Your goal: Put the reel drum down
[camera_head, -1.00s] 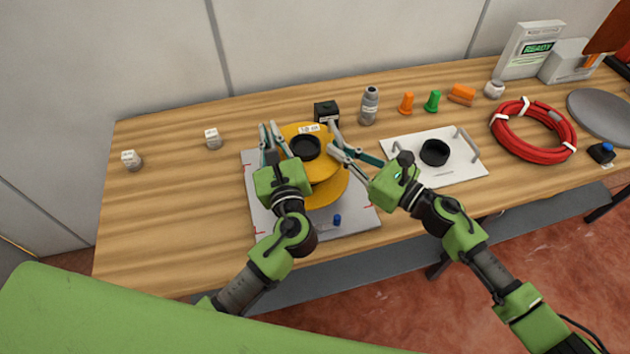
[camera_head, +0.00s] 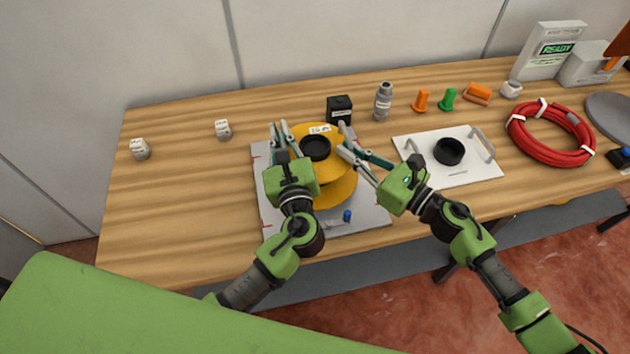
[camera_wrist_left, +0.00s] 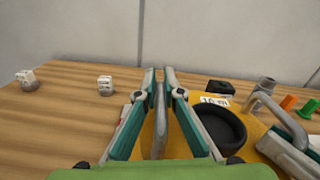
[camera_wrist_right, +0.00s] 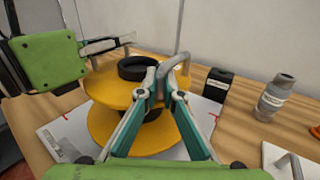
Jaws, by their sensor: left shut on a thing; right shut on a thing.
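The yellow reel drum (camera_head: 342,187), with a black hub ring and a white label on its upper flange, stands upright over the grey plate (camera_head: 372,214). It also shows in the right wrist view (camera_wrist_right: 108,90). My left gripper (camera_head: 278,130) is shut on the grey handle (camera_wrist_left: 160,122) at the drum's left side. My right gripper (camera_head: 340,137) is shut on the other grey handle (camera_wrist_right: 178,62) at the drum's right side. The drum's lower flange looks close to the plate; I cannot tell whether it touches.
A white tray (camera_head: 478,176) with a black ring lies to the right. A black box (camera_head: 339,110) and a grey bottle (camera_head: 383,102) stand behind. A red cable coil (camera_head: 520,137) lies further right. Two white cubes are at the left, where the table (camera_head: 170,210) is mostly clear.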

